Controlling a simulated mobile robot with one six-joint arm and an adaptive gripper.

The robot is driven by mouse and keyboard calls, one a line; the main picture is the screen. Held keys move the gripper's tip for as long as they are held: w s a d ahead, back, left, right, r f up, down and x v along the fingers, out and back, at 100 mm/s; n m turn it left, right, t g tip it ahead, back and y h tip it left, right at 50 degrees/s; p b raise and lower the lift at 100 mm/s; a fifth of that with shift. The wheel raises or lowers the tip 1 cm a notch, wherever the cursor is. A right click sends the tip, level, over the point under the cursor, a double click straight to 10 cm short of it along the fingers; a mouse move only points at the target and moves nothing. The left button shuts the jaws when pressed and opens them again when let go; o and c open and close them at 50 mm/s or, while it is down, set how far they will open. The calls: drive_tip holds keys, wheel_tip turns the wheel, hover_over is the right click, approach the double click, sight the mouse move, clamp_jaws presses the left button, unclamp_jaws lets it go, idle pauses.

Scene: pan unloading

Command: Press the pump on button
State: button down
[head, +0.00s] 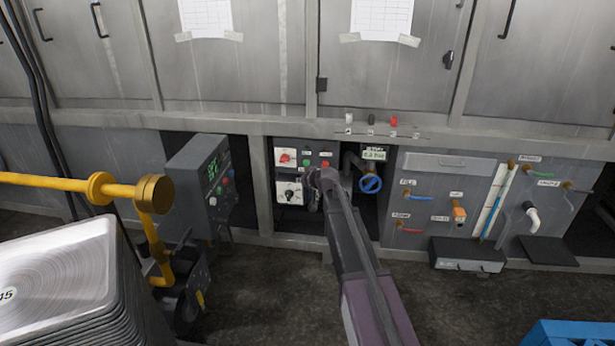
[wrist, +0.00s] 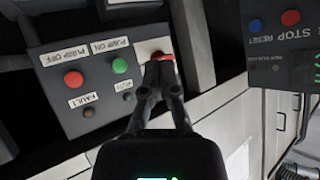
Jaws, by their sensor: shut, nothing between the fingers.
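The pump on button is a green button (wrist: 120,65) beside its PUMP ON label on a grey panel in the wrist view. It also shows as a small green spot in the head view (head: 306,163). A red PUMP OFF button (wrist: 73,78) is to its left in the wrist view. My gripper (wrist: 160,73) is shut and empty, its fingertips right of the green button, in front of a red-handled rotary switch (wrist: 165,56). Whether the tips touch anything cannot be told. In the head view my gripper (head: 318,179) is at the panel, hiding its lower right.
A blue valve wheel (head: 371,184) is right of the panel. A grey control box (head: 195,185) stands to its left. A yellow pipe (head: 70,183) and stacked metal pans (head: 65,270) are at the left. A blue crate (head: 570,334) is at the lower right.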

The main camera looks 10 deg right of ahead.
sight(306, 165)
drive_tip(key=shift+w+d+f+t+b, duration=0.2)
drive_tip(key=shift+w+f+t+b, duration=0.1)
drive_tip(key=shift+w+f+b, duration=0.4)
drive_tip(key=shift+w+r, duration=0.1)
drive_tip(key=shift+w, duration=0.05)
drive_tip(key=w+d, duration=0.2)
drive_tip(key=w, duration=0.6)
drive_tip(key=shift+d, duration=0.35)
drive_tip(key=shift+w+d, duration=0.15)
drive_tip(key=shift+w, duration=0.4)
drive_tip(key=shift+w+d, duration=0.15)
drive_tip(key=shift+w, duration=0.4)
idle(2.4)
drive_tip(key=shift+s, duration=0.2)
drive_tip(key=shift+s+a, duration=0.3)
drive_tip(key=shift+s, duration=0.4)
drive_tip(key=shift+s, duration=0.15)
drive_tip(key=shift+s+a, duration=0.25)
drive_tip(key=shift+s, duration=0.5)
drive_tip(key=shift+s+a, duration=0.3)
drive_tip(key=shift+s, duration=0.45)
drive_tip(key=shift+s+a, duration=0.25)
drive_tip(key=shift+s, duration=0.5)
